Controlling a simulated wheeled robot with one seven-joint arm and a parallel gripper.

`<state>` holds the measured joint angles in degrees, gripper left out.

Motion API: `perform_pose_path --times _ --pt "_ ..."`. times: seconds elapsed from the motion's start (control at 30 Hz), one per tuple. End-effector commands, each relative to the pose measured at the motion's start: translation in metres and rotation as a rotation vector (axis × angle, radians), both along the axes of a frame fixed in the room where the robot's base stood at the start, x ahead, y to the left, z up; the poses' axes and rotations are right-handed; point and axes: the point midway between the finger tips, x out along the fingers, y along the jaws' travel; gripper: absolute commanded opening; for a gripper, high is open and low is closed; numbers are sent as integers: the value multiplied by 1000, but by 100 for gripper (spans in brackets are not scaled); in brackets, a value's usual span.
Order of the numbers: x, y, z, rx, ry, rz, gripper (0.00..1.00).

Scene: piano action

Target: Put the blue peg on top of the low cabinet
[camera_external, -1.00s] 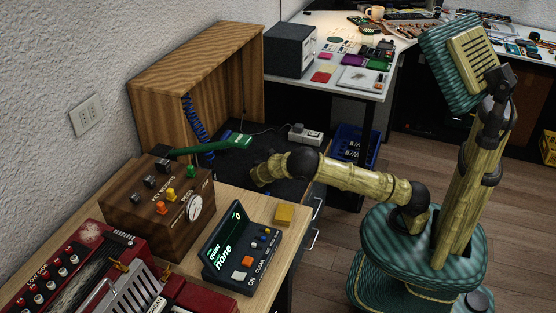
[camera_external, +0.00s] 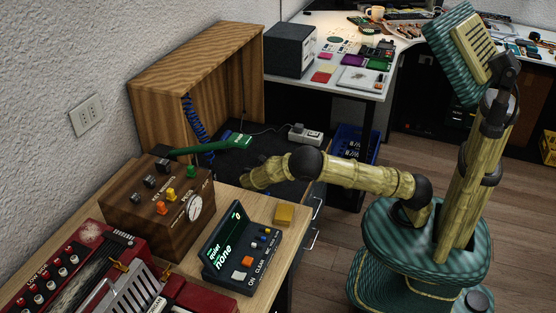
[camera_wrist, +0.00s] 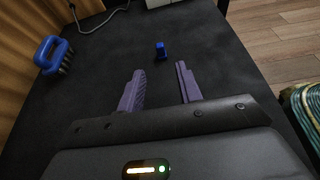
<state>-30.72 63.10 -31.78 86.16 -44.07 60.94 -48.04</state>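A small blue peg (camera_wrist: 160,50) stands upright on a flat black surface (camera_wrist: 210,45) in the wrist view. My gripper (camera_wrist: 160,67) is open and empty. Its two purple fingers point toward the peg, which sits apart, just beyond the fingertips and roughly midway between them. In the external view my arm (camera_external: 335,170) reaches left over the black surface (camera_external: 290,185); the fingers and the peg cannot be made out there. I cannot tell for sure which piece is the low cabinet; drawer handles (camera_external: 314,238) show below the worktop edge.
A blue-handled tool with dark prongs (camera_wrist: 50,57) lies left of my gripper. A wooden open-fronted box (camera_external: 200,75) stands at the back. A power strip (camera_external: 305,134) and cable lie beyond. A brown control box (camera_external: 158,210) and dark display unit (camera_external: 243,245) occupy the front worktop.

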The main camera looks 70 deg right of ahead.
Motion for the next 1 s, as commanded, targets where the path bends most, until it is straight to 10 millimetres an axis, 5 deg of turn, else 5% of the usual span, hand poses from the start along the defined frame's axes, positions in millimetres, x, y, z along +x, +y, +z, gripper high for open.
perform_pose_path --times 0.37,0.67,1.0 --pt "-17 -7 1 98 -56 -70 35" --pt "-90 -3 9 488 -327 -395 35" --pt "-173 37 45 855 -684 -822 35"
